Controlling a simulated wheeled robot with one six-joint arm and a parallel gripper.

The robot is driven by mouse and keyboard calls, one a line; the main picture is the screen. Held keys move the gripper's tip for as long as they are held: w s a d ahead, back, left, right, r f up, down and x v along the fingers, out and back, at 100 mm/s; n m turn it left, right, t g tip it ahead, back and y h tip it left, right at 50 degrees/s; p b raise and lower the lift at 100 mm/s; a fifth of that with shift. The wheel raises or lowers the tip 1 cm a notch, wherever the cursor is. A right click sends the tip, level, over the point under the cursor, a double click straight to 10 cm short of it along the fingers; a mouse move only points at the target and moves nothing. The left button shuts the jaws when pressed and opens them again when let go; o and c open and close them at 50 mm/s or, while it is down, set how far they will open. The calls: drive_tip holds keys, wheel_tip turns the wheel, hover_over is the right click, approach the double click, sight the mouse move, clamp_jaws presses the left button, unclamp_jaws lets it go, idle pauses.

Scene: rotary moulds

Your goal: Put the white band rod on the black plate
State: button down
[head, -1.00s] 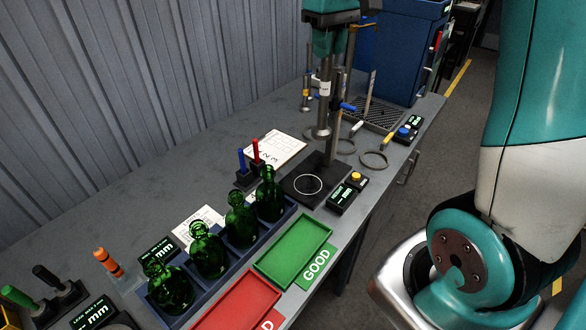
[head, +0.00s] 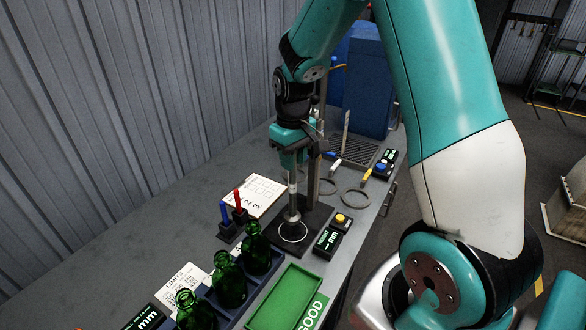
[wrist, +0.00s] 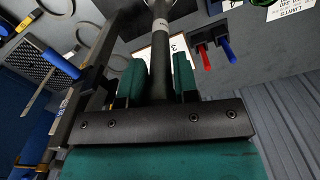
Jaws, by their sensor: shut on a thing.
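My gripper (head: 291,165) is above the black plate (head: 318,217) in the head view, shut on the white band rod (head: 292,193). The rod hangs upright and its lower end is over or inside the white circle on the plate. I cannot tell whether it touches the plate. In the wrist view the rod (wrist: 160,62) is between the two green-padded fingers of my gripper (wrist: 159,78), with a pale band (wrist: 160,25) beyond them.
A post (head: 314,185) stands on the plate close behind the rod. A gauge box with a yellow button (head: 332,236) is at right. Red and blue pens (head: 232,214), green bottles (head: 229,281) and a green tray (head: 284,298) are nearby. A blue bin (head: 368,85) stands behind.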

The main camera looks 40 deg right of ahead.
sight(292, 187)
drive_tip(key=shift+f+p, duration=0.5)
drive_tip(key=shift+f, duration=1.7)
drive_tip(key=shift+f, duration=0.2)
drive_tip(key=c, duration=0.9)
unclamp_jaws()
drive_tip(key=shift+o, duration=0.2)
drive_tip(key=shift+r, duration=0.15)
